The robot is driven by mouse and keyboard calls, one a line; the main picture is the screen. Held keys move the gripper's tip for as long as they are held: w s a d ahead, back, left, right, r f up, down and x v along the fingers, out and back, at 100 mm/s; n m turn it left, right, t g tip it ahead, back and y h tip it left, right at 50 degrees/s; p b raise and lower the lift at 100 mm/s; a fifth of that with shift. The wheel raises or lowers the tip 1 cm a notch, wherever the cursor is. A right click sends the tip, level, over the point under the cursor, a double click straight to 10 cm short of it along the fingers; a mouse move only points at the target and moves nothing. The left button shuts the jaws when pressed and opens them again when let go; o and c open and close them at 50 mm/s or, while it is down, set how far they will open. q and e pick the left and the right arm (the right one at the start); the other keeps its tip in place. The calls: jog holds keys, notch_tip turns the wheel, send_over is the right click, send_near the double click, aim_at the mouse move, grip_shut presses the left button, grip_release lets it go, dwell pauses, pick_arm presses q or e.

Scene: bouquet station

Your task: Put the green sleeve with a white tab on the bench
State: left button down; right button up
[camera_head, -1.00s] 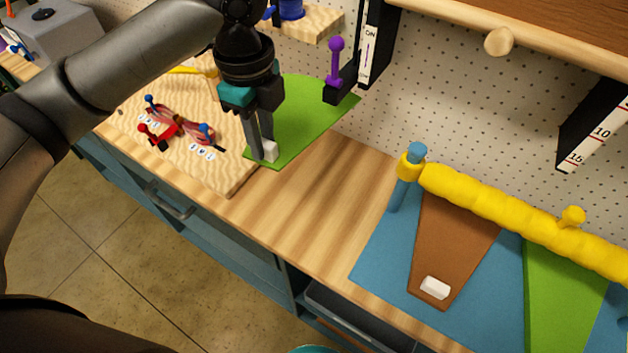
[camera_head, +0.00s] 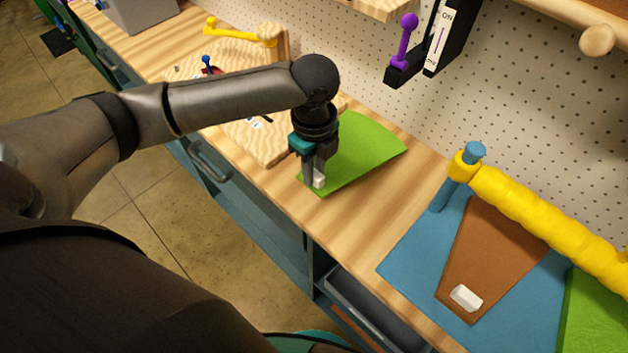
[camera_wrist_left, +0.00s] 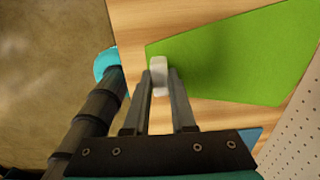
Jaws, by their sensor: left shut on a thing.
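The green sleeve (camera_head: 366,152) is a flat fan-shaped sheet over the wooden bench (camera_head: 402,187), just right of the pale board. Its white tab (camera_head: 319,180) is at its narrow near end. My left gripper (camera_head: 313,179) points down and is shut on this tab. The left wrist view shows the white tab (camera_wrist_left: 159,72) between the two fingers, with the green sheet (camera_wrist_left: 235,55) spreading right above bare wood. I cannot tell whether the sheet touches the bench or hovers slightly. My right gripper is not in view.
A pale wooden board (camera_head: 265,140) with small coloured parts lies left of the sleeve. On the right, a blue mat (camera_head: 415,255) holds a brown sleeve (camera_head: 492,250) and another green one (camera_head: 598,315), beside a yellow roll (camera_head: 545,210). A pegboard (camera_head: 440,120) stands behind.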

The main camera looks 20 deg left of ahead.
pick_arm(q)
jog(key=shift+f+b, duration=0.3)
jog(key=shift+f, duration=1.75)
jog(key=shift+f, duration=0.15)
jog(key=c, duration=0.7)
grip_release()
jog(key=shift+c, duration=0.2)
notch_tip(320, 180, up, 12)
jog(key=shift+r+p, duration=0.2)
jog(key=shift+p, duration=0.75)
